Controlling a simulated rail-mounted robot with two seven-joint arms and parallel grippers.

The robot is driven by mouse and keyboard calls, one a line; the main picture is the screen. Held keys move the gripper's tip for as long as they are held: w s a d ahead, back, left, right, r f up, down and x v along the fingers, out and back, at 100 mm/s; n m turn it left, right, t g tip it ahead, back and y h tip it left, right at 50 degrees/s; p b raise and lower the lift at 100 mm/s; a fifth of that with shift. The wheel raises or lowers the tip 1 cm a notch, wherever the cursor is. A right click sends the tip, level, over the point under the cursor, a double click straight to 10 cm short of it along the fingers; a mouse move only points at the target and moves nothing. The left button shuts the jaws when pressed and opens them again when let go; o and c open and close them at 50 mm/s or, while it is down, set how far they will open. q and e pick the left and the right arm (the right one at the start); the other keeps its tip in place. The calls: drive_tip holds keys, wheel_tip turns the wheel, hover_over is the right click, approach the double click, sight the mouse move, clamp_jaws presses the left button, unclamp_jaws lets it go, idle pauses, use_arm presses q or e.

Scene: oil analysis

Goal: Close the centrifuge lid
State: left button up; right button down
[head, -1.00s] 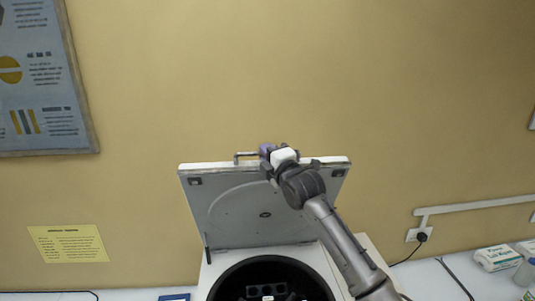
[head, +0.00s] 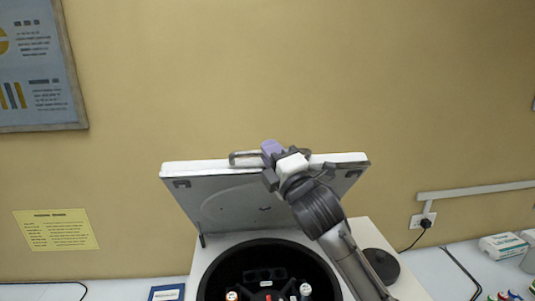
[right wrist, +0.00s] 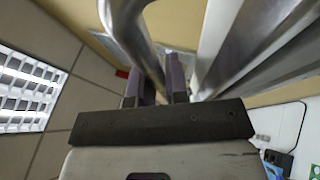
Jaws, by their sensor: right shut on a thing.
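The centrifuge (head: 350,236) has a white body and a dark round bowl holding a rotor with several coloured caps. A metal handle (head: 244,155) runs along the lid's top edge. My right gripper (head: 270,150) is shut on the handle, with its purple finger pads at the lid's edge. In the right wrist view, the handle bar (right wrist: 146,45) passes between the purple pads (right wrist: 160,75). My left gripper is not in view.
A yellow wall with a poster (head: 40,70) and a yellow notice (head: 56,230) stands behind. A blue item (head: 166,293) lies left of the centrifuge. A wall socket with a cable (head: 424,221) and several small items are at the right.

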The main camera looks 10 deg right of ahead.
drive_tip(key=s+f+n+t+y+b, duration=0.2)
drive_tip(key=s+f+n+y+b, duration=0.1)
drive_tip(key=s+f+b, duration=1)
drive_tip(key=shift+s+d+f+n+y+b, duration=0.2)
drive_tip(key=shift+s+f+n+y+b, duration=0.25)
drive_tip(key=shift+s+b, duration=0.3)
drive_tip(key=shift+r, duration=0.1)
drive_tip(key=c, duration=1.4)
unclamp_jaws()
drive_tip(key=shift+b+v, duration=1.25)
drive_tip(key=shift+v, duration=5.7)
